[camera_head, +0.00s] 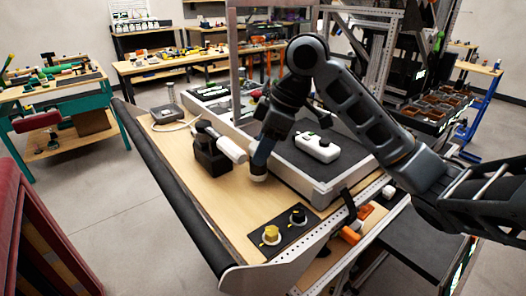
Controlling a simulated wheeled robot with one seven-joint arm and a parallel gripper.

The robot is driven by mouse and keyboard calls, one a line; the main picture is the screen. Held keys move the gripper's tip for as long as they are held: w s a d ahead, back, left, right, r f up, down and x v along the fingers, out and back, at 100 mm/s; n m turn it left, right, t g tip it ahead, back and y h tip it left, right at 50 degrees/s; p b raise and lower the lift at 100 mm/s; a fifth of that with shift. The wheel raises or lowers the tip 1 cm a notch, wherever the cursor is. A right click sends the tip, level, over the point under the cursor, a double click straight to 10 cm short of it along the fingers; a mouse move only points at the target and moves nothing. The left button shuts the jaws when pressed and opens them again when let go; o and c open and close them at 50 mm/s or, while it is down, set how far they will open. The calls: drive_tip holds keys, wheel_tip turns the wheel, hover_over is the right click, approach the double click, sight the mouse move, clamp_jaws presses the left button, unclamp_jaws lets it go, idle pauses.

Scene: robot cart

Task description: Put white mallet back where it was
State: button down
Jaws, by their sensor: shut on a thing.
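The white mallet (232,149) shows as a pale cylinder slanting down to the right, beside and partly over a black block (211,158) on the wooden cart top. Its right end meets my gripper (260,165), which points down between the black block and the grey tray. My gripper is shut on the mallet. The grip itself is small and partly hidden by the fingers. I cannot tell whether the mallet touches the block or is held just above it.
A grey tray (318,188) with a white device (318,147) lies right of my gripper. A black panel with yellow and black knobs (283,232) is in front. A grey box with a cable (167,114) stands at the back left. The wooden top (215,200) is bare at front left.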

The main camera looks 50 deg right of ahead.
drive_tip(key=shift+f, duration=0.75)
drive_tip(key=shift+f, duration=0.2)
drive_tip(key=c, duration=0.9)
unclamp_jaws()
drive_tip(key=shift+o, duration=0.2)
drive_tip(key=shift+r, duration=0.15)
drive_tip(key=v, duration=1.2)
drive_tip(key=shift+a, duration=0.1)
